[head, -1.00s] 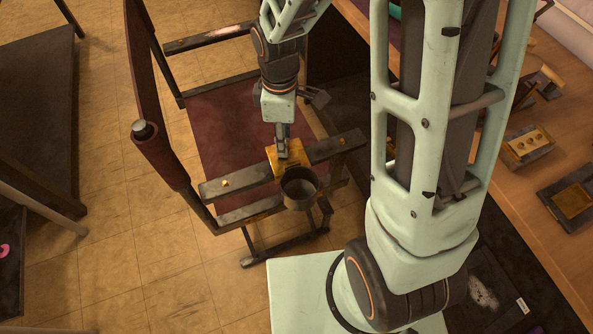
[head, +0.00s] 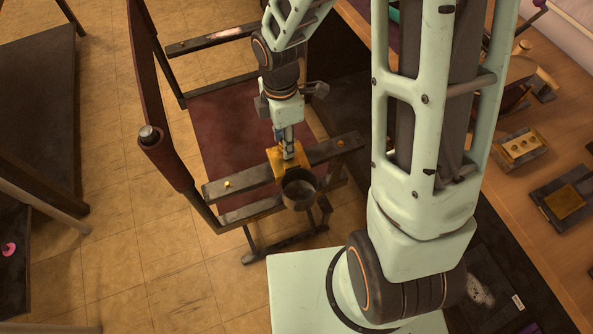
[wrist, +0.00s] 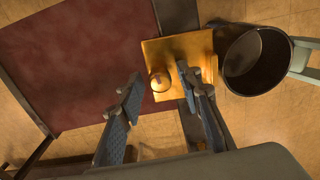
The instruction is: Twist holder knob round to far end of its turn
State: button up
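The holder is a yellow plate (head: 277,160) with a dark round cup ring (head: 299,190), fixed on the chair's arm rail. In the wrist view its plate (wrist: 200,45) and dark cup (wrist: 256,60) show to the right. The small round brass knob (wrist: 159,82) stands at the plate's left part. My gripper (wrist: 159,76) is open, its blue-padded fingers to the left and right of the knob with gaps on both sides. In the head view my gripper (head: 289,154) points down over the plate and hides the knob.
The chair has a dark red seat (head: 225,125) and a side rail (head: 232,182). A wooden desk (head: 545,225) with small boxes and trays lies at the right. A dark table (head: 40,120) stands at the left. Tiled floor is clear between it and the chair.

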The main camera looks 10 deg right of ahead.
jog(key=shift+r+n+p, duration=0.1)
jog(key=shift+n+p, duration=1.25)
jog(key=shift+n, duration=0.65)
jog(key=shift+n+p, duration=0.35)
jog(key=shift+n, duration=0.25)
